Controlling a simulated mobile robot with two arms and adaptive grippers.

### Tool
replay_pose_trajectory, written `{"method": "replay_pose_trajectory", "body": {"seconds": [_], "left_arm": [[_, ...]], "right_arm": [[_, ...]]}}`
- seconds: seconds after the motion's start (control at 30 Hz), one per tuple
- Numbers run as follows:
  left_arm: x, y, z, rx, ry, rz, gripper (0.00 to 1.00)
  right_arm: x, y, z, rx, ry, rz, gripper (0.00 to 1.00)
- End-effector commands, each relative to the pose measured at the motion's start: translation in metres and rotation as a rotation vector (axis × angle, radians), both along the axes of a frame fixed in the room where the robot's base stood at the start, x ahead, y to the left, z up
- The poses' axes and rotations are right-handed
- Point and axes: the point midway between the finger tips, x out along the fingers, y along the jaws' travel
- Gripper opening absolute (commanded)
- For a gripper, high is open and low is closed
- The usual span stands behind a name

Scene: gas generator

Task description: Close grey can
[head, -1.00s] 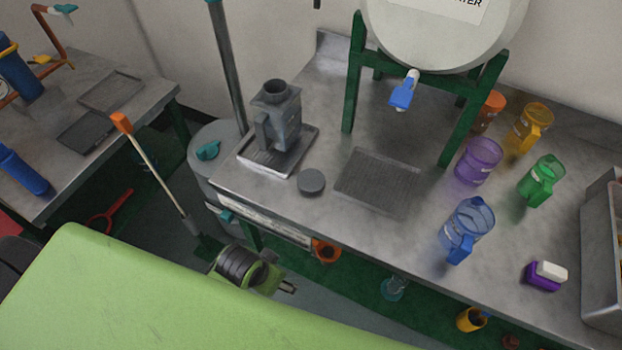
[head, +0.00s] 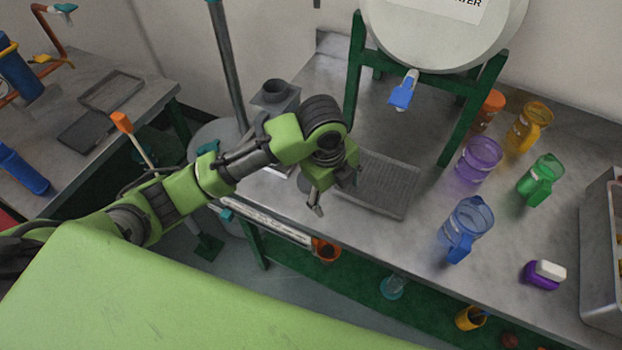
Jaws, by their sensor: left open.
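The grey can (head: 275,93) stands on a metal tray on the steel bench. Its round open mouth shows at the top, and my left arm hides most of its body. My left gripper (head: 316,203) is open and hangs pointing down over the bench, to the right of the can and apart from it. My right gripper is not in view.
A dark grated mat (head: 385,185) lies right of my gripper, below a white drum (head: 445,30) on a green stand. Purple, blue, green and yellow jugs stand further right. A grey bin (head: 600,260) is at the right edge. The bench's front edge runs below my gripper.

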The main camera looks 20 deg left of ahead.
Motion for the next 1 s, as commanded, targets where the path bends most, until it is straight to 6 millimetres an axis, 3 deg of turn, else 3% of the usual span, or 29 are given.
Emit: {"method": "replay_pose_trajectory", "body": {"seconds": [0.03, 0.2, 0.43, 0.83, 1.0], "left_arm": [[0.013, 0.011, 0.009, 0.047, -0.008, -0.058, 0.68], [0.039, 0.041, 0.033, 0.165, 0.004, -0.226, 0.68], [0.056, 0.065, 0.054, 0.243, 0.026, -0.331, 0.68], [0.058, 0.068, 0.057, 0.251, 0.030, -0.347, 0.68], [0.059, 0.070, 0.041, 0.251, 0.033, -0.345, 0.68]], "right_arm": [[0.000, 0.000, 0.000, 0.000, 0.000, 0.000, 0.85], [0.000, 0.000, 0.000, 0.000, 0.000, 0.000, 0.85], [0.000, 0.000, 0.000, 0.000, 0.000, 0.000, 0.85], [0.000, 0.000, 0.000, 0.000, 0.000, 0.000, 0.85], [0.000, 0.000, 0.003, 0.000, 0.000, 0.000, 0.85]]}}
